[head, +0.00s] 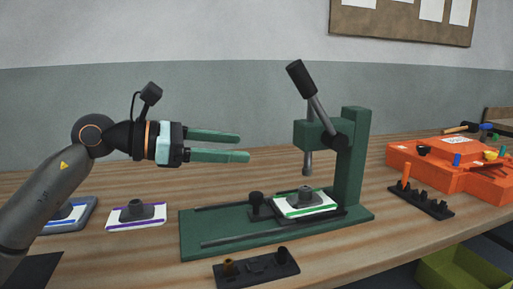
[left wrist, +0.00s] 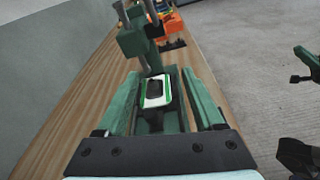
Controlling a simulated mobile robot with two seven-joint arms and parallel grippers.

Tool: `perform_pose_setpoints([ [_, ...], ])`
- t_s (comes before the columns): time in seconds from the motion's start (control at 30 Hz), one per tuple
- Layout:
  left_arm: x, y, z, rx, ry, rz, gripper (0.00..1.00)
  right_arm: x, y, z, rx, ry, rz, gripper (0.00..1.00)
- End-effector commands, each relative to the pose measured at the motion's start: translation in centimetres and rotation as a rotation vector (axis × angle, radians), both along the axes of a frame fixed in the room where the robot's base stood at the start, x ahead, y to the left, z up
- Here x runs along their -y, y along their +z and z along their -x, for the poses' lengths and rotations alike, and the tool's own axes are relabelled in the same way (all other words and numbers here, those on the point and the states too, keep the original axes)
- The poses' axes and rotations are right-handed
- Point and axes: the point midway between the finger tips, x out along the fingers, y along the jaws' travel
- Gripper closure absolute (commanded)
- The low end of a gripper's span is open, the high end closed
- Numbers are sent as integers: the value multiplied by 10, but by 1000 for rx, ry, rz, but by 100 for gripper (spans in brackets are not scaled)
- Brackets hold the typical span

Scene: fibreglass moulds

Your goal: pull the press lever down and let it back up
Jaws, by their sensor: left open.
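The green press (head: 352,160) stands on the bench with its lever (head: 300,78) raised, tilted up and to the left, with a black grip on a grey rod. Under its ram sits a white plate with a green border and a dark block (head: 305,196), also visible in the left wrist view (left wrist: 154,90). My left gripper (head: 243,147) is open and empty, left of the press and lower than the lever grip, apart from both. A green and dark part at the right edge of the left wrist view (left wrist: 308,66) looks like my right gripper, cut off.
A purple-edged plate with a block (head: 136,214) and a blue tray (head: 80,222) lie left of the press. A dark rack (head: 257,270) lies in front. An orange case (head: 450,167) and a pegged rack (head: 423,201) stand right. A green bin (head: 455,270) is below.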

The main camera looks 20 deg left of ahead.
Motion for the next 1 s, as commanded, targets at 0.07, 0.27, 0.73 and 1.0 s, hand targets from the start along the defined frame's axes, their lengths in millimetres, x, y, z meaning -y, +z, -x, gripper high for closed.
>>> perform_pose_setpoints([
  [0.07,-14,2,9,-2,5,-1,31,0,-1,0,-5,-2,-2,100],
  [0.27,-32,6,23,-2,1,-1,31,0,1,3,11,1,-2,100],
  [0.73,-36,8,27,-2,-1,0,31,0,5,5,25,3,-4,100],
  [1.0,-36,8,27,-2,-1,0,31,0,8,6,35,5,-1,100],
])
